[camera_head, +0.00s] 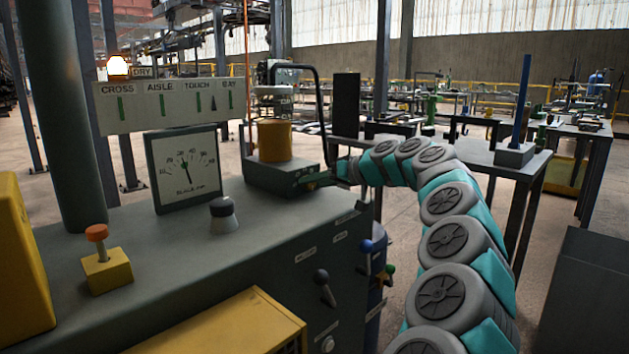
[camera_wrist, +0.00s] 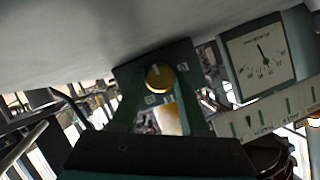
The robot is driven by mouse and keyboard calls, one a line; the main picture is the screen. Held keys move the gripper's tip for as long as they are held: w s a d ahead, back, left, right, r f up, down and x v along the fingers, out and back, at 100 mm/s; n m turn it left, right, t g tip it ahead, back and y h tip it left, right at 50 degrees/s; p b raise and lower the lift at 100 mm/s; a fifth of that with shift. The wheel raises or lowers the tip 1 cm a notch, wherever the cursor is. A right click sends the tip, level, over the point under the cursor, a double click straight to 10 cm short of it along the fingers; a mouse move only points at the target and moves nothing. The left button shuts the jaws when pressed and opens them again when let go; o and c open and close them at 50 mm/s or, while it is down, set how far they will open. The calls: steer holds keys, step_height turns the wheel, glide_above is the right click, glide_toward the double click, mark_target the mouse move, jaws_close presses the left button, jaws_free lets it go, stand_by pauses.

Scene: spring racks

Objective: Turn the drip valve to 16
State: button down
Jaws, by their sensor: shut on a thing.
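A round yellow knob (camera_wrist: 159,77), which looks like the drip valve, sits on a dark green face in the wrist view. A pale mark shows on its face. Small pale labels (camera_wrist: 152,99) lie beside it, too small to read surely. My gripper (camera_wrist: 161,88) has one finger on each side of the knob and is shut on it. In the head view my gripper (camera_head: 322,179) reaches the right side of a dark box (camera_head: 283,178) that carries a yellow cylinder (camera_head: 274,141).
A dial gauge (camera_head: 184,168) and a sign panel (camera_head: 165,105) stand left of the box. An orange-topped button (camera_head: 97,233) and a dark round knob (camera_head: 223,215) are on the bench top. Levers (camera_head: 323,282) stick out of the bench front.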

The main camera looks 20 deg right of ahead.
stand_by(0.4)
steer(key=shift+c, duration=2.1)
jaws_free()
steer(key=shift+b+v, duration=0.4)
steer(key=shift+v, duration=3.45)
